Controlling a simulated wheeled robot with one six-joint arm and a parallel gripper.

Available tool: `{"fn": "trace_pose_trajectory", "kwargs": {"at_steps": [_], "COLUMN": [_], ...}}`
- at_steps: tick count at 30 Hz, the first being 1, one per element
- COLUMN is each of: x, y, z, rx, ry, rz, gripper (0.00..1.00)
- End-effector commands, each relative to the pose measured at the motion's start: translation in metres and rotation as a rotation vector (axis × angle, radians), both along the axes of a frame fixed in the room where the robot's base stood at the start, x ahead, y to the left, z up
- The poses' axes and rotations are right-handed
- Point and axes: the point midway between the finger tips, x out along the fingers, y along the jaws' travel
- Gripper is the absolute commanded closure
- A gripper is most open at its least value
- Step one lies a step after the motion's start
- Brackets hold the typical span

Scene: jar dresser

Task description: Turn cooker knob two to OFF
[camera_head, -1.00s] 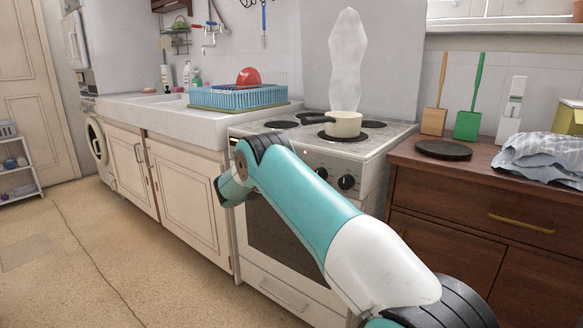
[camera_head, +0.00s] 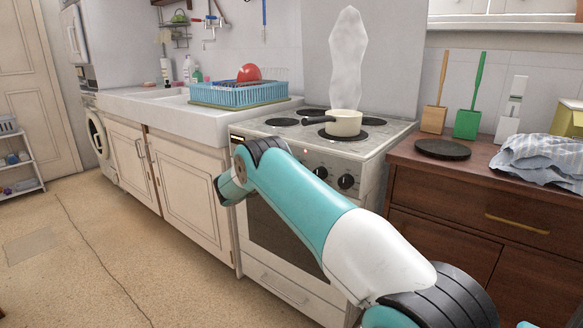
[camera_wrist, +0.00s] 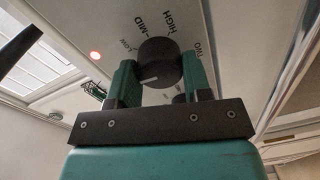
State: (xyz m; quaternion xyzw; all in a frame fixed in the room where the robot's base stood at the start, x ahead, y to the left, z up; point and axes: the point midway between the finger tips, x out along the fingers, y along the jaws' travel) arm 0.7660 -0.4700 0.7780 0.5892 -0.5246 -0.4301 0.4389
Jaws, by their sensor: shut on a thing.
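In the wrist view my gripper (camera_wrist: 160,82) is shut on a round black cooker knob (camera_wrist: 158,52), with one green finger on each side. The knob's white pointer line is on its lower left side, below the LOW mark. LOW, MID and HIGH are printed around the knob's upper edge. In the head view the cooker (camera_head: 370,160) stands in the middle, with two black knobs (camera_head: 346,182) showing on its front panel. My arm hides the gripper and the held knob there.
A red light (camera_wrist: 95,54) glows on the panel. A cream saucepan (camera_head: 345,123) stands on the hob with steam above it. The sink unit (camera_head: 180,120) is left of the cooker; a brown dresser (camera_head: 470,200) stands right. Floor is open at the left.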

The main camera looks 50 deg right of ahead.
Motion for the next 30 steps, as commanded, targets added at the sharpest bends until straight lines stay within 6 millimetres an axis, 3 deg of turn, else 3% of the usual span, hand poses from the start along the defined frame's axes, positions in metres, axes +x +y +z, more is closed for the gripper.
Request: {"fn": "trace_pose_trajectory", "kwargs": {"at_steps": [20,21,24,30], "x": [0.0013,0.0013,0.0011,0.0007], "y": [0.0004,0.0004,0.0004,0.0002], "z": [0.0006,0.0006,0.0004,0.0002], "rx": [-0.006,-0.006,-0.006,-0.006], "ry": [0.066,0.066,0.066,0.067], "rz": [0.004,0.004,0.003,0.002], "gripper": [0.79,0.53,0.3,0.29]}}
